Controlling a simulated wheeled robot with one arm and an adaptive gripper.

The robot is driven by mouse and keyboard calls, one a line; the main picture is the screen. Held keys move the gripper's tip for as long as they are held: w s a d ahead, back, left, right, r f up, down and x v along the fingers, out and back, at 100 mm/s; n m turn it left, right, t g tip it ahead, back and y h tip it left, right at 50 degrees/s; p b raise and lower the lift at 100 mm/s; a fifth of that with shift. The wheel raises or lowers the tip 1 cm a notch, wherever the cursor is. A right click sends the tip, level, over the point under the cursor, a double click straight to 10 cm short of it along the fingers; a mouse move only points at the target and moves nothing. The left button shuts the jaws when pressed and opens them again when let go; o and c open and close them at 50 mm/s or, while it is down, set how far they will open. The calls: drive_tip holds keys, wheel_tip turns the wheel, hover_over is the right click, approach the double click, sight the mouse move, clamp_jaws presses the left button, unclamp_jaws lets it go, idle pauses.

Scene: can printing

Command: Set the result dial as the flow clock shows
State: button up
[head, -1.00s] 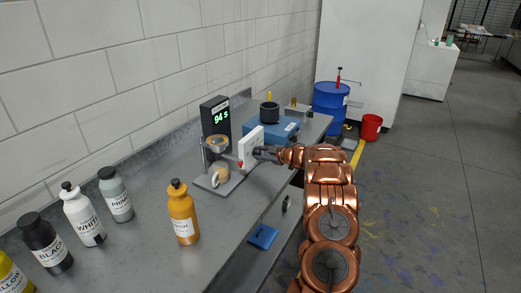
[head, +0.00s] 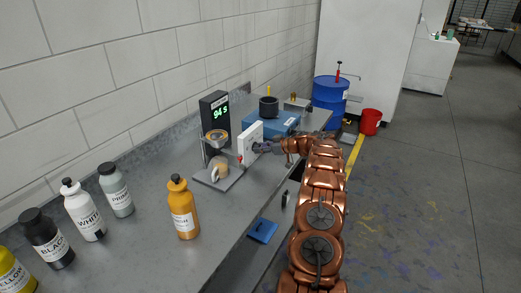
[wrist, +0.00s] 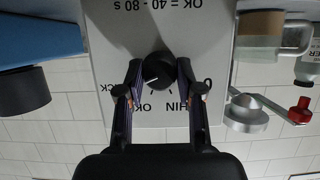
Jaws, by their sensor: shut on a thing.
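The flow clock (head: 214,110) is a black upright box with green digits reading 94 s. The result dial's white panel (head: 250,143) faces my gripper (head: 263,147), so its front is hidden from the head. In the wrist view, upside down, the panel (wrist: 210,40) reads "OK = 40 - 80 s", with THIN right, OK at the bottom and a partly hidden THICK left. My gripper (wrist: 160,82) is shut on the black dial knob (wrist: 160,66), one finger on each side. The knob's white mark points lower left, toward the THICK side.
A cup stand (head: 219,180) with a mug stands left of the panel. An orange bottle (head: 184,212) and several labelled bottles stand nearer on the bench. A blue box (head: 278,125) lies behind the panel. A blue drum (head: 329,104) and red bucket (head: 370,122) stand beyond.

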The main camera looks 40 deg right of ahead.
drive_tip(key=shift+s+f, duration=0.1)
drive_tip(key=shift+f, duration=0.15)
drive_tip(key=o, duration=0.9)
drive_tip(key=shift+c, duration=0.2)
drive_tip(key=o, duration=0.3)
drive_tip(key=shift+r, duration=0.15)
drive_tip(key=shift+r, duration=0.1)
drive_tip(key=v, duration=1.2)
